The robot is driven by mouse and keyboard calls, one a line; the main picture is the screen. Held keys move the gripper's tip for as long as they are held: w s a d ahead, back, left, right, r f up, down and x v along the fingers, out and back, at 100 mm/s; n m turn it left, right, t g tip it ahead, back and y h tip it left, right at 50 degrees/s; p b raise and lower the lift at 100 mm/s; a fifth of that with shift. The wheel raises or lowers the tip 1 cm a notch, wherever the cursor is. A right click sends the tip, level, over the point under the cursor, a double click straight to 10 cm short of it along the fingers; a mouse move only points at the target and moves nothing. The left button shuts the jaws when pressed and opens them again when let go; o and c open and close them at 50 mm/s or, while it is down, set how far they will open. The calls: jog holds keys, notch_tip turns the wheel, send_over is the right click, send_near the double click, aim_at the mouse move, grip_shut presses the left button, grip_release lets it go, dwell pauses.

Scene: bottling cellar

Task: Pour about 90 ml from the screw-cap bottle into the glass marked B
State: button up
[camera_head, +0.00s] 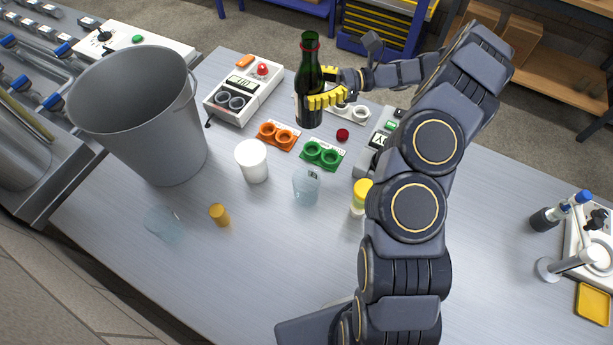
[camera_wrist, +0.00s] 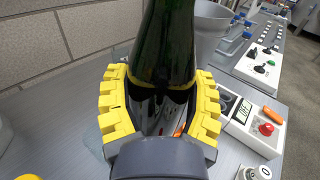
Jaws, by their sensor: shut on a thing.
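My gripper (camera_head: 322,100) has its yellow fingers closed around the lower body of a dark green bottle (camera_head: 309,75). The bottle is upright, above the back part of the table, with no cap on its mouth. In the wrist view the bottle (camera_wrist: 168,45) sits between both yellow fingers. A small red cap (camera_head: 342,134) lies on the table right of the bottle. A clear bluish glass (camera_head: 306,188) with a small dark mark stands in the middle of the table; I cannot read the mark surely. Another clear glass (camera_head: 165,224) is at the front left.
A large grey bucket (camera_head: 150,120) stands at left. A white cup (camera_head: 252,162), amber cylinder (camera_head: 219,215), yellow-capped jar (camera_head: 361,198), orange holder (camera_head: 279,135) and green holder (camera_head: 323,154) surround the middle glass. A device with a red button (camera_head: 245,92) is behind. The front table is mostly clear.

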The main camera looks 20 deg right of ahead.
notch_tip(320, 180, down, 11)
jog(key=shift+f, duration=0.2)
jog(key=shift+r+n, duration=0.1)
jog(key=shift+n, duration=0.4)
jog(key=n, duration=0.2)
jog(key=f+n+h, duration=0.1)
jog(key=n, duration=0.2)
jog(key=n+t+h, duration=0.1)
jog(key=n, duration=0.1)
jog(key=shift+w+d+f, duration=0.1)
jog(key=shift+w+f, duration=0.15)
jog(key=shift+w+d+f+n+h, duration=0.1)
jog(key=shift+w+f+n+h, duration=0.05)
jog(key=shift+f+n, duration=0.25)
jog(key=shift+w+f+n+h, duration=0.15)
jog(key=shift+f+n, duration=0.15)
jog(key=shift+f, duration=0.2)
jog(key=shift+w+d+f+n+t+h, duration=0.1)
jog(key=shift+w+f+n+t+h, duration=0.2)
jog(key=shift+n, duration=0.4)
jog(key=shift+w+d+f+n+t+h, duration=0.1)
jog(key=shift+w+f+n+t, duration=0.15)
jog(key=shift+f+n+t, duration=0.35)
jog(key=shift+s+r+n, duration=0.2)
jog(key=shift+r+n, duration=0.3)
jog(key=shift+r, duration=0.25)
jog(key=shift+s+a+r+n, duration=0.1)
jog(key=shift+r+n, duration=0.15)
jog(key=shift+n, duration=0.05)
